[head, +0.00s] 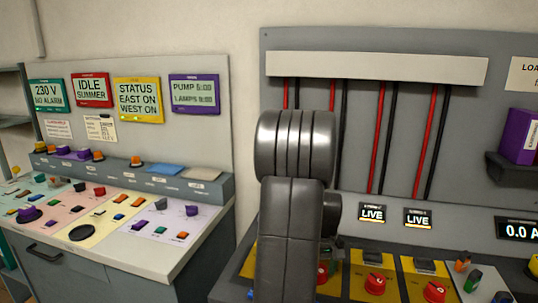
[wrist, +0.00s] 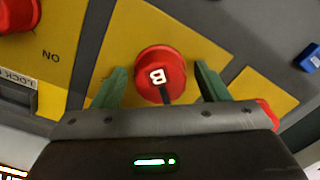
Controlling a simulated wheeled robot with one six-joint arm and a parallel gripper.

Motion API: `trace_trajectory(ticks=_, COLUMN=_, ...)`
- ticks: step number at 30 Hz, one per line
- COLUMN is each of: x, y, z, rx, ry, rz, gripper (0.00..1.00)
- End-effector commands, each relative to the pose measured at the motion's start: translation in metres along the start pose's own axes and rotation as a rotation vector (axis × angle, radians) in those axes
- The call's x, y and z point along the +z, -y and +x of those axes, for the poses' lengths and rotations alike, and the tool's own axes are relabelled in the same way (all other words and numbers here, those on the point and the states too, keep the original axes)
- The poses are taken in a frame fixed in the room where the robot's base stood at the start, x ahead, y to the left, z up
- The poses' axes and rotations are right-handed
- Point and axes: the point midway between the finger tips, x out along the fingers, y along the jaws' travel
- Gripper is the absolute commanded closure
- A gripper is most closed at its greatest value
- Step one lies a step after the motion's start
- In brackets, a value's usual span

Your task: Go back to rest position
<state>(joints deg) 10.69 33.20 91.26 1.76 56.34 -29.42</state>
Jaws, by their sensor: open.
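In the wrist view my gripper (wrist: 160,78) is open, with one green finger on each side of a red round knob marked B (wrist: 160,72). There is a visible gap between the fingers and the knob, and nothing is held. The knob sits on a yellow plate (wrist: 115,50). In the head view my dark arm stands upright in the middle and hides my gripper.
On the right panel, two more red knobs (head: 375,283) (head: 434,292) stand on yellow plates below LIVE displays (head: 372,213). A purple binder (head: 518,137) sits on a shelf at right. A sloped console (head: 110,215) with many coloured controls is at left.

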Motion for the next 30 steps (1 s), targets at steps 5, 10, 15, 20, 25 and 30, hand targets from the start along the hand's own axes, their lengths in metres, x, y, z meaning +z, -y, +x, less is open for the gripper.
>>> trace_trajectory(ticks=5, x=0.0, y=0.0, z=0.0, rx=0.0, ry=0.0, rz=0.0, gripper=0.32)
trace_trajectory(ticks=10, x=-0.001, y=-0.001, z=-0.007, rx=0.001, ry=-0.002, rz=-0.01, gripper=0.32)
trace_trajectory(ticks=15, x=-0.001, y=-0.001, z=-0.032, rx=0.002, ry=-0.004, rz=-0.014, gripper=0.32)
trace_trajectory(ticks=20, x=-0.001, y=-0.001, z=-0.064, rx=0.003, ry=-0.005, rz=-0.014, gripper=0.32)
trace_trajectory(ticks=25, x=-0.001, y=-0.001, z=-0.099, rx=0.003, ry=-0.006, rz=-0.015, gripper=0.32)
trace_trajectory(ticks=30, x=-0.001, y=-0.001, z=-0.133, rx=0.003, ry=-0.005, rz=-0.015, gripper=0.32)
